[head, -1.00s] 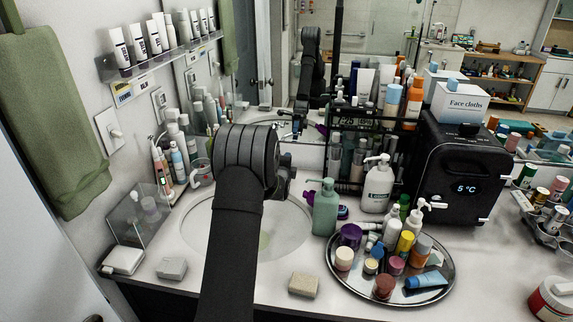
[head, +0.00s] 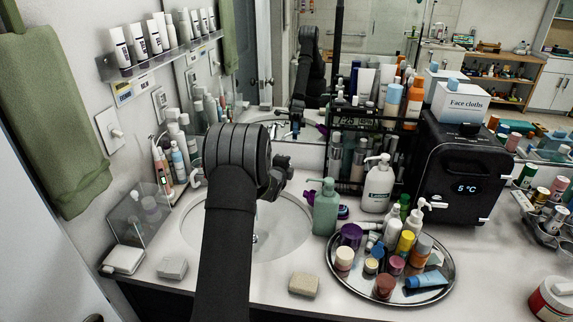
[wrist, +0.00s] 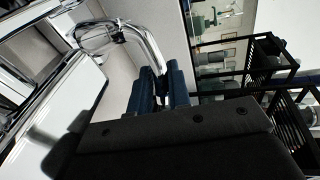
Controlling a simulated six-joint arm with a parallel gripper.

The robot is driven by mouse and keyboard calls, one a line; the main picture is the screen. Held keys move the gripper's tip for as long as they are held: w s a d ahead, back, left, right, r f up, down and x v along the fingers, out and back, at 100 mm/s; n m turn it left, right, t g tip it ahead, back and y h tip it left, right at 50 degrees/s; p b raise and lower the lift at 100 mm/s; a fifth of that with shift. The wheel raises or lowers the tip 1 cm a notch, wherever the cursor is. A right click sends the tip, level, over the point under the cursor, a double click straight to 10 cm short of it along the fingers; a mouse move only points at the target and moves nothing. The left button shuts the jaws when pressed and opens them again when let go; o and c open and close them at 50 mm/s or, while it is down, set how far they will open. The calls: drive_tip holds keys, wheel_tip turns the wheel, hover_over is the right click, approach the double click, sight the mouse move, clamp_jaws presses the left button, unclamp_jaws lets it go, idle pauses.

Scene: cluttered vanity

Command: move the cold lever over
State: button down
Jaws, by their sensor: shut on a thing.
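In the wrist view, the two dark blue fingers of my gripper (wrist: 160,90) are closed together at the end of a chrome piece. This bent chrome piece of the tap, which I take as the cold lever (wrist: 148,48), runs down to the fingers. The grip itself is mostly hidden by the fingers and the gripper body. In the head view, my arm reaches over the white sink basin (head: 285,228), and its thick wrist hides the tap, the lever and the fingertips.
A green pump bottle (head: 326,208) stands close right of the basin, with a white pump bottle (head: 378,186) behind it. A round tray (head: 446,290) of bottles and jars sits at the right. A black wire rack (wrist: 270,60) is near my gripper. Soap (head: 304,284) lies in front.

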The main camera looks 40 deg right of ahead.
idle(0.4)
drive_tip(key=c, duration=1.3)
unclamp_jaws()
drive_tip(key=shift+c, duration=0.2)
drive_tip(key=shift+a, duration=0.1)
drive_tip(key=v, duration=1.7)
drive_tip(key=shift+a, duration=0.2)
drive_tip(key=shift+c, duration=0.5)
